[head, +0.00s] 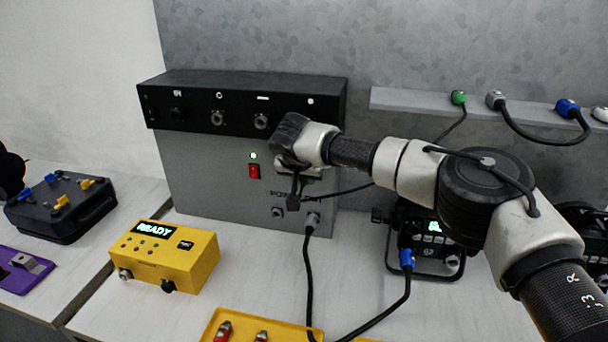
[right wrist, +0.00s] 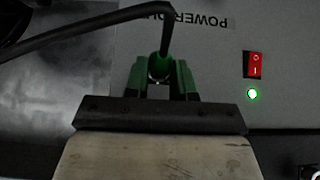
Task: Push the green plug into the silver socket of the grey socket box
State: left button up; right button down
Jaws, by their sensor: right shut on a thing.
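The grey socket box (head: 220,185) stands against the back wall under a black panel. Its front has silver sockets: one looks empty (head: 277,211), and one to its right (head: 312,218) has a black cable in it. My right gripper (head: 295,196) is in front of the box near the "POWER OUT" label. In the right wrist view my right gripper (right wrist: 158,85) is shut on the green plug (right wrist: 162,62), with its dark cable bending off to the left. I cannot tell whether the plug touches a socket; its front end is hidden. My left gripper is not in view.
A red switch (head: 254,171) with a lit green lamp is on the box. A yellow READY box (head: 165,262) stands front left. A yellow tray (head: 212,325) is at the front edge. A black device (head: 430,267) stands right, under a shelf (head: 415,102) with several coloured connectors.

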jog(key=c, duration=0.9)
grip_release()
jog(key=shift+o, duration=0.2)
